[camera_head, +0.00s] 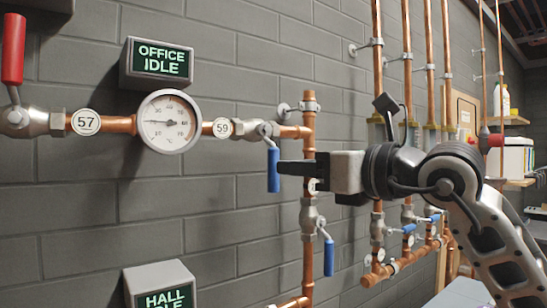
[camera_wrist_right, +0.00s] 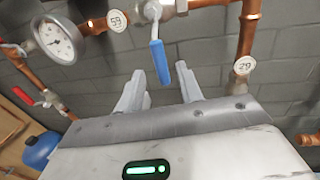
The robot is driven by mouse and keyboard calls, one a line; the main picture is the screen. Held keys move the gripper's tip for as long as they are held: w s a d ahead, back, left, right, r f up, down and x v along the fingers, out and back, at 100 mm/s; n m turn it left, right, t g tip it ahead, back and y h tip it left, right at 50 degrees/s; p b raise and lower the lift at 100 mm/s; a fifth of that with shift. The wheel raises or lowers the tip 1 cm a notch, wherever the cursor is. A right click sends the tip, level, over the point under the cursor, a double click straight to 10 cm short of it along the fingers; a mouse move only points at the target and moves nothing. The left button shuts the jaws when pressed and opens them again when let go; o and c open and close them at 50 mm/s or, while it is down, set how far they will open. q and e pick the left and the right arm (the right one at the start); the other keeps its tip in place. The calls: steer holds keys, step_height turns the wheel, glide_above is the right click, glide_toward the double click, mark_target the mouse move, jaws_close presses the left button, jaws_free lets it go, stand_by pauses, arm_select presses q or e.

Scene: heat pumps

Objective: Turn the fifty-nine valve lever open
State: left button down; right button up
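The valve tagged 59 (camera_head: 222,128) sits on a horizontal copper pipe just right of a round gauge (camera_head: 169,121). Its blue lever (camera_head: 273,170) hangs straight down, across the pipe's direction. The lever also shows in the right wrist view (camera_wrist_right: 158,62), between the two fingers and toward their tips. My right gripper (camera_head: 283,168) reaches in from the right at the height of the lever. In the wrist view the fingers (camera_wrist_right: 161,80) are apart, one each side of the lever; I cannot tell whether either touches it. My left gripper is not in view.
A red lever (camera_head: 13,48) stands upright on the valve tagged 57 (camera_head: 86,122). A lower valve with a blue lever (camera_head: 329,257) is below my right gripper. A vertical copper pipe (camera_head: 309,240) runs close behind the gripper. An "OFFICE IDLE" sign (camera_head: 158,62) is above the gauge.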

mark_target(274, 192)
steer(key=p+x, duration=0.1)
steer(key=x, duration=0.5)
steer(key=shift+a, duration=0.15)
steer(key=shift+c, duration=0.4)
jaws_close()
